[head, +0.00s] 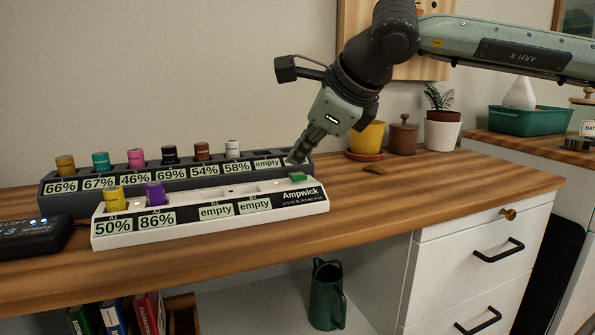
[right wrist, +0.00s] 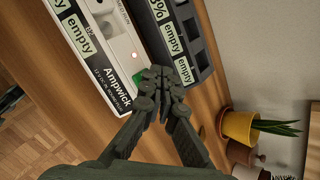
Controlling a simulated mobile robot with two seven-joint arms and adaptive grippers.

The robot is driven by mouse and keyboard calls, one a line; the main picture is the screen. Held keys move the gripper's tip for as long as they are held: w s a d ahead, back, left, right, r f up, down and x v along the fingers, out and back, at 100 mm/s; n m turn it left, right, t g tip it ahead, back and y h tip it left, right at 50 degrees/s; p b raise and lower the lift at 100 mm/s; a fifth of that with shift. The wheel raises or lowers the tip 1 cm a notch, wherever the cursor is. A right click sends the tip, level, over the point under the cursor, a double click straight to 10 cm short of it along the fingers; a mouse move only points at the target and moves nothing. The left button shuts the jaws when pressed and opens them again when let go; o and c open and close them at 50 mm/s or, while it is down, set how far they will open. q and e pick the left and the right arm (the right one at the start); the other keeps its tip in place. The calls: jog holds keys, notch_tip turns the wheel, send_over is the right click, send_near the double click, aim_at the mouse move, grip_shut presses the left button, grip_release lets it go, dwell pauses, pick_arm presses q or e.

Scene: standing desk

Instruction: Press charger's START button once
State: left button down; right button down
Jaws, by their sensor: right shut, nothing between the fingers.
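The white Ampwick charger (head: 215,226) lies on the wooden desk, with a yellow battery (head: 114,199) and a purple battery (head: 155,194) in its left slots. Its labels read 50%, 86%, empty and empty. A green button (head: 297,177) is on its right end; I cannot read any word on it. It also shows partly in the right wrist view (right wrist: 138,79), beside the fingertips. My right gripper (head: 294,160) is shut and empty, pointing down just behind and above the button. In the right wrist view its fingertips (right wrist: 159,77) meet; contact with the button cannot be told.
A dark charger (head: 95,205) with several batteries stands directly behind the white one. A black device (head: 30,237) is at the left edge. A yellow pot (head: 367,137), a brown jar (head: 404,137) and a potted plant (head: 441,128) stand at the back right. The right desktop is mostly clear.

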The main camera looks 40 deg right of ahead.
aim_at(300, 175)
jog(key=shift+r+p, duration=1.65)
jog(key=shift+r, duration=0.95)
jog(key=shift+f, duration=0.1)
